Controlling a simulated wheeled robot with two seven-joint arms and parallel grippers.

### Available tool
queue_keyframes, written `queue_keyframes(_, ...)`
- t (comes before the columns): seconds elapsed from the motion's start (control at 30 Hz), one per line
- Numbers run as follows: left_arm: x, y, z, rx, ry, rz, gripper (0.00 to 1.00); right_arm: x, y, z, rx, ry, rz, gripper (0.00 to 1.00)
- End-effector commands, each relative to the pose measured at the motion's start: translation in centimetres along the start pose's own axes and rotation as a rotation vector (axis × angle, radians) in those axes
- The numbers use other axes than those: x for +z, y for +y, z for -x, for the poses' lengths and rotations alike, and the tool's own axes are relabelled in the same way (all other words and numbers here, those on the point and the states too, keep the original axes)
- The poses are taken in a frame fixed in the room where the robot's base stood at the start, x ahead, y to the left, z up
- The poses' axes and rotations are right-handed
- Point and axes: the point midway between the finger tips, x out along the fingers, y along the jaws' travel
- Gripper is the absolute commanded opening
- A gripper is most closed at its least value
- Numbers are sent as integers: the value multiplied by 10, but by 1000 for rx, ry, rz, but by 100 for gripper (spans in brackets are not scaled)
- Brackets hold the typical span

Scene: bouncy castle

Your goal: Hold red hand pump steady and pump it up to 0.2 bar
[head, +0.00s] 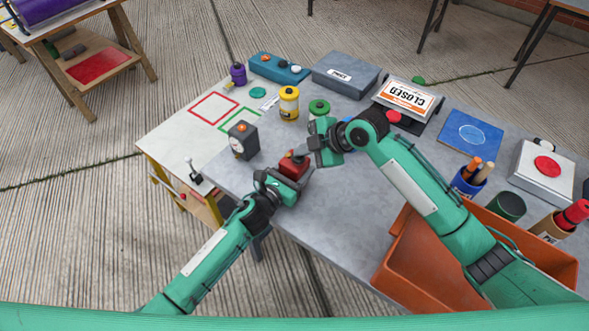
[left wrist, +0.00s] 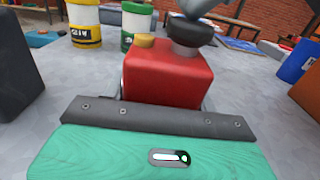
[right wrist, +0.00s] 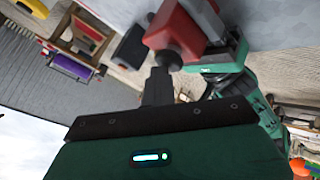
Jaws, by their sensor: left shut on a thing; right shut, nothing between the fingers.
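The red hand pump (head: 293,164) stands at the near edge of the grey table. My left gripper (head: 284,180) is shut on its body from the near left side. In the left wrist view the pump's red body (left wrist: 168,80) is upright, with a yellow cap and a black top. My right gripper (head: 305,156) is shut and empty, its fingertips at the pump's black top; I cannot tell whether they press on it. The right wrist view shows the pump (right wrist: 172,32) just beyond the fingertips (right wrist: 158,85). A dark box with a round dial (head: 242,140) stands left of the pump; its reading is too small to tell.
A yellow can (head: 289,103) and a green-topped can (head: 319,109) stand behind the pump. A small lever (head: 193,172) is at the left. An orange bin (head: 400,262) is at the front right, below my right arm. Red and green outlined squares lie clear at the left.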

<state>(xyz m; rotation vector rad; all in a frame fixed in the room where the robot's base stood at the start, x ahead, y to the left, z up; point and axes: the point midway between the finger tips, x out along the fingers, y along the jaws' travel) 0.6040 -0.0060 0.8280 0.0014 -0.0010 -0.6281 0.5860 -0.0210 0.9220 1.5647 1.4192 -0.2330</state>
Motion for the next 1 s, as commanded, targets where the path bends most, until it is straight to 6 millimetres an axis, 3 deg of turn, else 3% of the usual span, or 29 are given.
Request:
queue_keyframes(0.03, -2, -2, 1, -4, 0, 3, 19, 8, -10, -6, -23, -13, -9, 0)
queue_keyframes(1.0, 1, -5, 0, -10, -8, 1, 19, 18, -17, -15, -22, -18, -7, 0)
